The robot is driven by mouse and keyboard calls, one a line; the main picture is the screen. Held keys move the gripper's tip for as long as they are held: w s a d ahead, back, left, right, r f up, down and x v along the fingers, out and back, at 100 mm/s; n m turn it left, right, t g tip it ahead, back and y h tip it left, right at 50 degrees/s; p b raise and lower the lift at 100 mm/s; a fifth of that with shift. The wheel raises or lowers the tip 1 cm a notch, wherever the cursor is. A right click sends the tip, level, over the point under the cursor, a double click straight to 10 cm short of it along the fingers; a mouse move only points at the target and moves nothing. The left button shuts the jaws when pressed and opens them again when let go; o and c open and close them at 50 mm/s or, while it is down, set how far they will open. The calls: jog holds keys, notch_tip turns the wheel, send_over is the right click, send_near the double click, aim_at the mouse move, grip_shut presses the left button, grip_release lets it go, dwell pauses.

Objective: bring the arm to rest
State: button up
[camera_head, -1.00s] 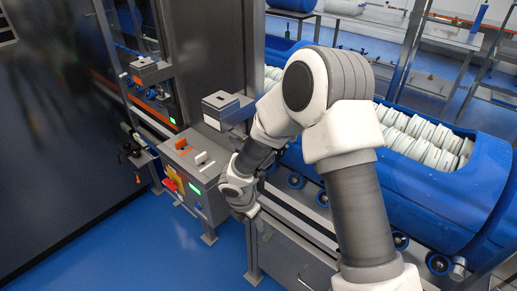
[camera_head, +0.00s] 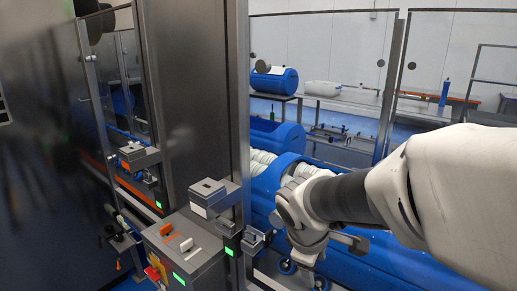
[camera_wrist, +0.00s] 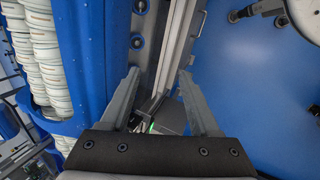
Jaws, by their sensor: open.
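My gripper (camera_wrist: 157,82) is open in the wrist view, its two grey fingers spread with nothing between the tips. It hangs over the edge of a grey metal rail (camera_wrist: 172,45), with blue floor to the right. In the head view my arm reaches in from the right edge, bent at the wrist, in front of the blue tub (camera_head: 272,182). The finger details are hard to make out there.
A control box (camera_head: 183,255) with orange and white switches stands left of my wrist. A grey post unit (camera_head: 213,197) rises behind it. White stacked rolls (camera_wrist: 45,55) fill the blue tub (camera_wrist: 92,60) left of my fingers.

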jog(key=s+d+r+m+t+y, duration=0.1)
jog(key=s+r+m, duration=0.2)
jog(key=s+m, duration=0.2)
jog(key=s+d+r+m+y, duration=0.1)
jog(key=s+r+m, duration=0.3)
jog(key=s+m, duration=0.2)
jog(key=shift+s+d+r+m+t+y, duration=0.3)
jog(key=shift+s+t+y, duration=0.1)
jog(key=shift+s, duration=0.7)
